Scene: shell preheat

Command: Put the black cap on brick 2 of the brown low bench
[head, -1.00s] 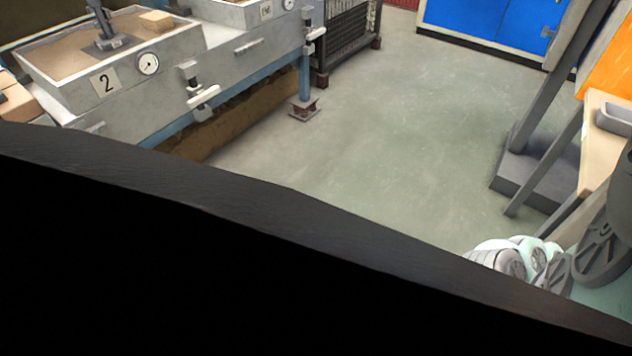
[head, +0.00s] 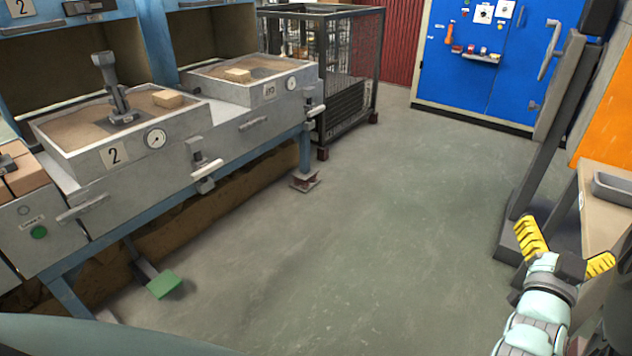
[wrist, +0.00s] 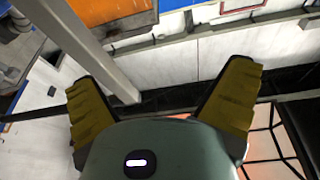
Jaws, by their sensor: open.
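My gripper (head: 563,248) is at the lower right of the head view, with its two yellow fingers spread apart. In the wrist view my gripper (wrist: 162,80) is open, with nothing between the fingers. I cannot make out the black cap or a brown low bench for certain in either view. At the left edge of the head view, reddish-brown bricks (head: 26,178) are partly cut off by the frame, with a small dark piece on top. I cannot tell what that piece is or whether the bricks bear numbers.
A grey sand box marked 2 (head: 112,155) holds a dark upright tool (head: 112,85) and a tan block (head: 168,99). A second sand box (head: 262,92) stands behind. A green pedal (head: 163,284) is low at left. A wooden table (head: 600,205) is right. The middle floor is clear.

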